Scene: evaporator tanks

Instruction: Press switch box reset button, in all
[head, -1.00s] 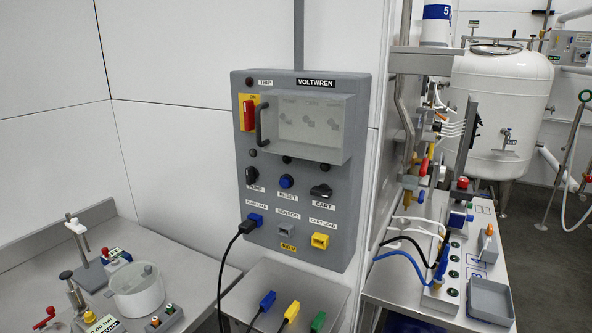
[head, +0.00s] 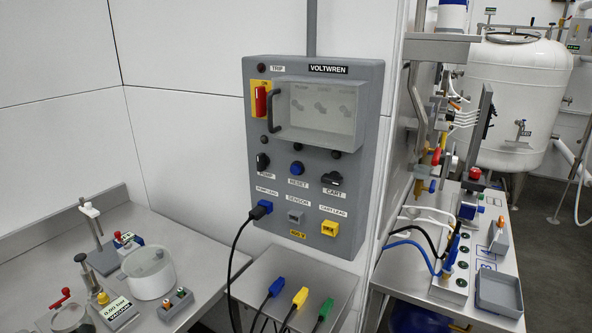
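The grey switch box (head: 368,110) labelled VOLTWREN hangs on the white wall in the middle of the head view. Its blue round reset button (head: 297,168) sits above the RESET label, between the black PUMP knob (head: 262,162) and the black CART knob (head: 332,179). A red handle (head: 261,101) on a yellow plate is at the upper left of the box. A clear window cover (head: 316,114) with a black handle appears closed. Neither gripper is in view.
Below the box, a grey shelf (head: 335,286) bears blue, yellow and green plugs. A steel bench (head: 110,215) with a clear vessel (head: 148,272) stands at left. At right, a bench with cables and a grey tray (head: 497,295) stands before a white tank (head: 515,90).

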